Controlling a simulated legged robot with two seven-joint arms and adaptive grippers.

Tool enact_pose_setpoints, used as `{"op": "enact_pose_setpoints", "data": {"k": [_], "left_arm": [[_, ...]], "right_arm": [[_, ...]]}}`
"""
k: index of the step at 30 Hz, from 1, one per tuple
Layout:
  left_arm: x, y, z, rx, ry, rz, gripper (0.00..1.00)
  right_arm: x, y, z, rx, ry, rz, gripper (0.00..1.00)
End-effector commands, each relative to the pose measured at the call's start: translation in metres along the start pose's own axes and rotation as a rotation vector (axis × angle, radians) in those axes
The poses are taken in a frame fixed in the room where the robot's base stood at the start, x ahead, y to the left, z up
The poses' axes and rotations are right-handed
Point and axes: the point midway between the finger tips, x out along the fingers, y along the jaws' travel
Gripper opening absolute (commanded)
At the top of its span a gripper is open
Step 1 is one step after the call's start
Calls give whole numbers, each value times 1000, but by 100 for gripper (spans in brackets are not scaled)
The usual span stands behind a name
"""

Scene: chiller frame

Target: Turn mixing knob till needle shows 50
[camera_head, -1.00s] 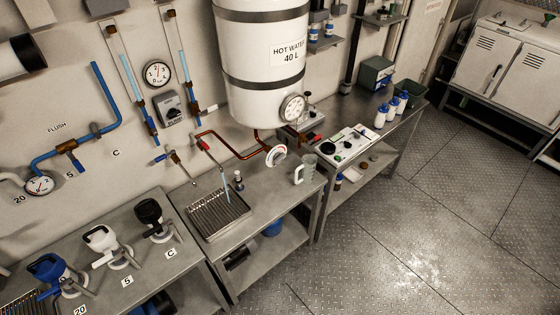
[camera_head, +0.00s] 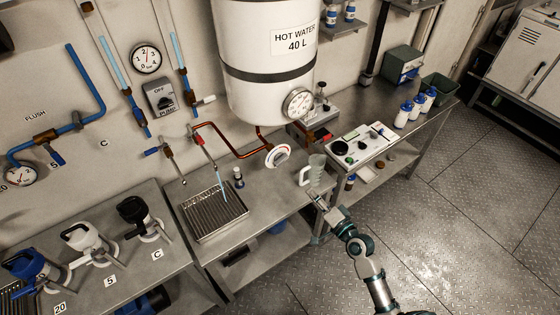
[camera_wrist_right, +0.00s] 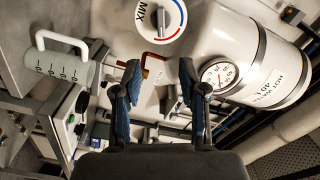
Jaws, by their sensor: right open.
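The mixing knob (camera_head: 278,156) is a white round dial with a red and blue arc, on the wall just below the hot water tank. In the right wrist view the knob (camera_wrist_right: 160,20), marked MIX, is at the top, beyond my fingertips and apart from them. The tank's gauge (camera_head: 298,104) is a white dial with a needle; it also shows in the right wrist view (camera_wrist_right: 218,73), its reading too small to tell surely. My right gripper (camera_head: 318,198) is at the bench's front edge, near the jug, below and right of the knob. Its fingers (camera_wrist_right: 158,75) are open and empty.
A jug (camera_head: 313,172) with a handle stands at the bench's right end, close to my right gripper. The white tank (camera_head: 262,50) overhangs the bench. A ribbed drain tray (camera_head: 212,212) lies left. A white control panel (camera_head: 362,146) is on the right bench.

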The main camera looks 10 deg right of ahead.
Motion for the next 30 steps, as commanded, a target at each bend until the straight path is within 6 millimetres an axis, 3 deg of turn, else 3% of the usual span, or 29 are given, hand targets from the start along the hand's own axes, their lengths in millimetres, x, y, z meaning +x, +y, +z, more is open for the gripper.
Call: {"op": "enact_pose_setpoints", "data": {"k": [5, 10, 21, 30], "left_arm": [[-6, -8, 2, 2, -2, -10, 42], [-11, -12, 4, 2, -6, -13, 42], [-13, -2, 1, -2, -3, -3, 42], [-12, -1, 1, 0, -2, -1, 42]], "right_arm": [[25, -1, -4, 5, 1, -4, 42], [64, 2, -6, 8, 1, -3, 42], [145, 3, -5, 5, 0, -1, 42], [169, 3, -3, 3, -1, 0, 42]]}}
